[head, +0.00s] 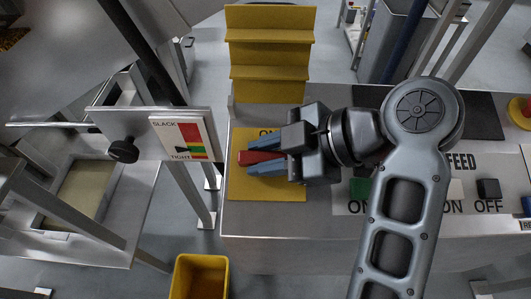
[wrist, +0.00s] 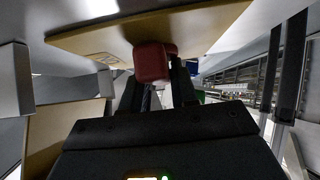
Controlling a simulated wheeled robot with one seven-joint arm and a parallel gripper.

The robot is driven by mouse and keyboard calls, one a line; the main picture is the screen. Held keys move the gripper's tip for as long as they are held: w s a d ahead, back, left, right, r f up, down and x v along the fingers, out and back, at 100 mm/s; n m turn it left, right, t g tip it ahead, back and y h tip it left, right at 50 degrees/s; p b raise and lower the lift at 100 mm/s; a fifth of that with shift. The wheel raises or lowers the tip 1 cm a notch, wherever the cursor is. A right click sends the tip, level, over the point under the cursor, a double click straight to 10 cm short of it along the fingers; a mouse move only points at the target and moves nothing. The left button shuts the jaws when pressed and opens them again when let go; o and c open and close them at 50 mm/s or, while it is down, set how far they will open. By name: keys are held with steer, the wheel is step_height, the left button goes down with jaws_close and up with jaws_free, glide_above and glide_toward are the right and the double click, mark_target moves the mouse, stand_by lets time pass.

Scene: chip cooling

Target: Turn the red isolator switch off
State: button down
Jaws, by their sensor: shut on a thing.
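The red isolator switch (head: 247,157) shows as a red handle on a yellow plate (head: 240,188) on the metal bench. The letters "ON" show at the plate's upper edge; any other marking is hidden by my gripper. My gripper (head: 264,160) reaches in from the right, with its blue-grey fingers around the red handle, shut on it. In the wrist view the red handle (wrist: 152,62) sits between the dark fingertips (wrist: 155,85), in front of the yellow plate (wrist: 95,42). The handle points left-right in the head view.
A SLACK/TIGHT gauge (head: 183,138) with a black knob (head: 123,150) stands left of the plate. A yellow stepped rack (head: 270,55) is behind it. FEED buttons, green (head: 360,188) and black (head: 488,188), lie to the right. A yellow bin (head: 200,275) stands below.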

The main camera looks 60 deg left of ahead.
steer(key=shift+f, duration=0.1)
steer(key=c, duration=1)
jaws_free()
steer(key=shift+o, duration=0.2)
steer(key=v, duration=0.7)
steer(key=shift+w+d+r, duration=0.15)
steer(key=shift+w+r, duration=0.15)
